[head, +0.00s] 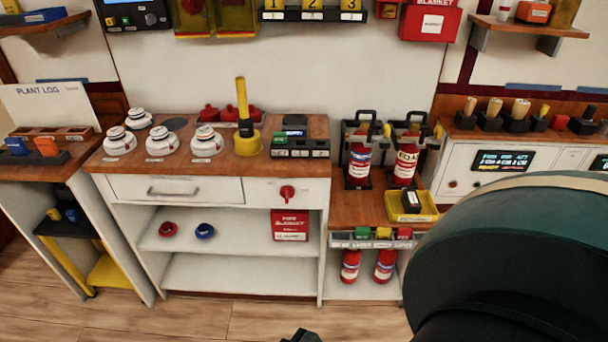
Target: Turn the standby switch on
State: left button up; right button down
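No switch carries a standby label that I can read. A red rotary knob (287,192) sits on the white front panel right of the drawer; its on or off position cannot be told. A dark control panel (132,16) with a screen, small buttons and a round knob hangs at the top left. A small dark piece at the bottom edge may be a tip of my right gripper (301,336), well apart from these. My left gripper is not in view.
The wooden counter (120,160) holds white round detectors and a yellow upright handle (243,115). Fire extinguishers (405,160) stand to its right. My large dark arm link covers the lower right. The floor before the cabinet is clear.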

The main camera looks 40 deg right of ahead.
aim_at(287, 192)
jog(key=k+z, duration=0.45)
jog(key=k+l+z, duration=0.25)
jog(key=z, duration=0.2)
jog(key=i+l+u, duration=0.15)
jog(key=i+l, duration=1.05)
jog(key=i, duration=0.15)
